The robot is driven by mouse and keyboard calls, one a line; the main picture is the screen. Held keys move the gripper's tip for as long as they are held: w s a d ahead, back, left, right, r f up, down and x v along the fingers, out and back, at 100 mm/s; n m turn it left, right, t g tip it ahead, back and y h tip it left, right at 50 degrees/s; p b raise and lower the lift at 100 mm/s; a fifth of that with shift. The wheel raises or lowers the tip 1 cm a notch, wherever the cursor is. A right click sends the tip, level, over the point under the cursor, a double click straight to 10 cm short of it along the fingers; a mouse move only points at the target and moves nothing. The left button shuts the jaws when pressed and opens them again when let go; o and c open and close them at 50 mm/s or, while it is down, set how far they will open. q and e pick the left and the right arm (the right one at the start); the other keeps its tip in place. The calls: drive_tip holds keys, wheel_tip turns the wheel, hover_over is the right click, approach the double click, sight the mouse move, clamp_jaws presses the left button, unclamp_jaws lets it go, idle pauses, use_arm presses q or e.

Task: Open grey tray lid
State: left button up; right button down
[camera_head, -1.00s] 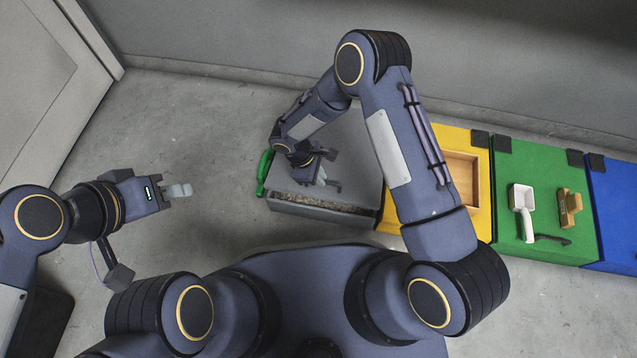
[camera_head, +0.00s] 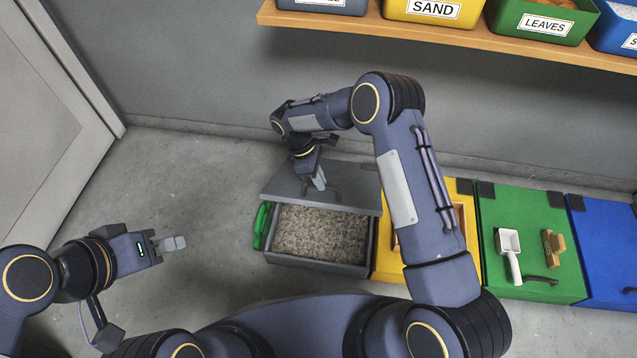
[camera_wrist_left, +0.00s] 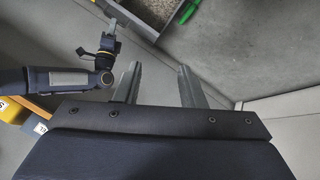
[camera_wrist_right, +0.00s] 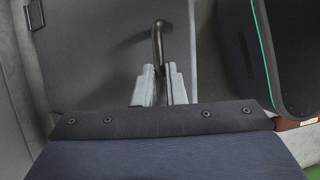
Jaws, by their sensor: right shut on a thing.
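The grey tray (camera_head: 372,252) stands on the floor, and its speckled gravel contents (camera_head: 320,235) are exposed. Its grey lid (camera_head: 283,186) is tilted up at the tray's back side. My right gripper (camera_head: 319,182) is at the lid, shut on its dark handle (camera_wrist_right: 157,40), which sticks out beyond the fingers in the right wrist view. The lid's grey surface (camera_wrist_right: 95,65) fills much of that view. My left gripper (camera_head: 170,243) is apart from the tray, at the left over bare floor. Its two fingers stand apart and empty in the left wrist view (camera_wrist_left: 158,82).
A green item (camera_head: 262,226) is at the tray's left side. Yellow, green (camera_head: 530,235) and blue (camera_head: 610,240) boxes stand to the right; a white scoop (camera_head: 509,250) and a brush (camera_head: 553,248) lie on the green one. A shelf (camera_head: 440,32) with labelled bins hangs above. Floor at left is clear.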

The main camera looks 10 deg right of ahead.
use_arm(q)
drive_tip(key=shift+f, duration=0.1)
drive_tip(key=shift+c, duration=0.5)
